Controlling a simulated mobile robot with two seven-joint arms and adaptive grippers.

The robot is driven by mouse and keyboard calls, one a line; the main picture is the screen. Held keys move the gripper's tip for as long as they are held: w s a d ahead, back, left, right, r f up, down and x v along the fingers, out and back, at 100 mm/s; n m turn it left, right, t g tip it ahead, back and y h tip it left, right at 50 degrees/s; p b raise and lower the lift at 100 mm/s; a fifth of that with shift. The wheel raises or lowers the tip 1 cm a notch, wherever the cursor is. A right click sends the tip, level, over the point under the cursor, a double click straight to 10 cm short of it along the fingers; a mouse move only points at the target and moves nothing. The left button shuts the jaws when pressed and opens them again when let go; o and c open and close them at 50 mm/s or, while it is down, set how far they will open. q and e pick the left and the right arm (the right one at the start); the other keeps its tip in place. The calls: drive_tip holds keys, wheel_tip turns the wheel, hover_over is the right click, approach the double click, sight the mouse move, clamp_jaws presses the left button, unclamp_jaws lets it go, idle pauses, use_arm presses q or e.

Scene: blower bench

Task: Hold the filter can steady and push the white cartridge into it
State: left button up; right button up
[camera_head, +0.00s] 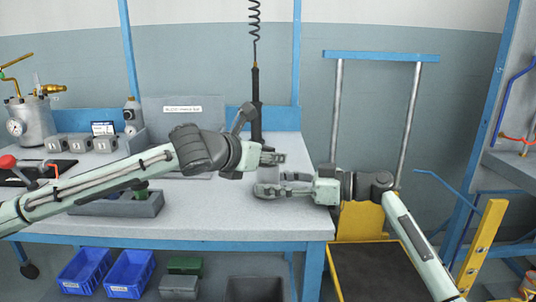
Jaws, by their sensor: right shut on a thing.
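My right gripper (284,184) reaches in from the right, low over the bench top, its fingers pointing left. It is shut on a grey thing (262,173) that looks like the filter can; the fingers cover much of it. My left gripper (278,158) comes in from the left, just above and behind the right one, with its fingers pointing right. Its fingers are small and seen side-on, so I cannot tell whether they are open or shut. I cannot make out the white cartridge.
The grey bench top (220,215) is clear in front of the grippers. A grey tray (130,205) with small parts stands at the left under my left arm. A black tool (256,105) hangs on a coiled cord behind. A yellow-framed cart (375,262) stands to the right.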

use_arm(q)
drive_tip(key=shift+o, duration=1.1)
drive_tip(key=shift+f, duration=0.4)
drive_tip(key=shift+r, duration=0.1)
drive_tip(key=shift+s+r, duration=0.1)
drive_tip(key=shift+s, duration=0.05)
drive_tip(key=v, duration=1.1)
drive_tip(key=shift+s+a+r, duration=0.15)
drive_tip(key=shift+s+a, duration=0.1)
drive_tip(key=shift+s, duration=0.05)
drive_tip(key=shift+c, duration=0.4)
